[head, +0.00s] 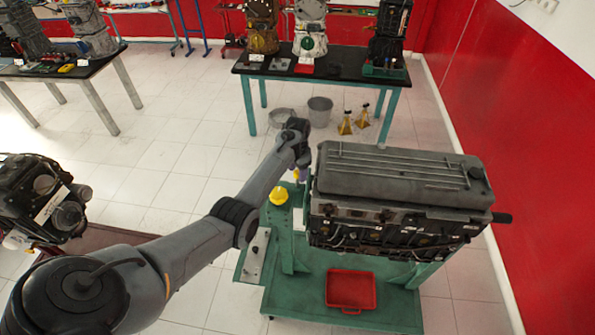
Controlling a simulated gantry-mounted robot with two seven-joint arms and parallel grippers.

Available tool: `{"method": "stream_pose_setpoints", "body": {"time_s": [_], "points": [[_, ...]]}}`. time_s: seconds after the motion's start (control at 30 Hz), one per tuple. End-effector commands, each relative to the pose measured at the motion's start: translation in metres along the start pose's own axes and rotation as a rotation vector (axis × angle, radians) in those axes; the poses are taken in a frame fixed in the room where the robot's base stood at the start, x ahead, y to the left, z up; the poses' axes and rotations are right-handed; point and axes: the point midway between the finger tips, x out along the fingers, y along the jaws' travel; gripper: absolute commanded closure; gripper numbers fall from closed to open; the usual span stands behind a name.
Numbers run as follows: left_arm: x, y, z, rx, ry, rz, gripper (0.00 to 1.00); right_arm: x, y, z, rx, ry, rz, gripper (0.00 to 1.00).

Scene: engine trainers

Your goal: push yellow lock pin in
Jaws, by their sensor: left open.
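My left arm reaches from the lower left to the engine's left end. Its gripper (302,170) points down beside that end, small and partly hidden by the wrist, and is open. A small yellow piece (296,174), which may be the lock pin, shows right at the fingers. I cannot tell whether they touch it or how far in it sits. The grey engine (395,175) is mounted on a green wheeled stand (300,310). My right gripper is not in view.
A red tray (351,290) sits on the stand's base. A dark workbench (340,71) with engine parts stands behind, with a grey bucket (320,110) below. Another engine (45,200) is at the left.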

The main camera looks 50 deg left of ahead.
Motion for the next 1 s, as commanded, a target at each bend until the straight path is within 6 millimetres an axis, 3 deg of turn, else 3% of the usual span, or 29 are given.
{"method": "stream_pose_setpoints", "body": {"time_s": [0.1, 0.47, 0.73, 1.0], "points": [[0.000, 0.000, 0.000, 0.000, 0.000, 0.000, 0.43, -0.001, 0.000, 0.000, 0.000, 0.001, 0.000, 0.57], [0.000, 0.000, 0.000, 0.000, 0.000, 0.000, 0.98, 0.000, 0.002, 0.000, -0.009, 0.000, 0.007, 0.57], [0.004, 0.000, 0.000, 0.000, -0.001, 0.001, 1.00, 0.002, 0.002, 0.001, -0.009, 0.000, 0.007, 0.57], [0.045, 0.000, 0.000, 0.001, -0.001, 0.001, 1.00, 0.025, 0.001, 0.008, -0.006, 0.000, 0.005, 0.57]]}}
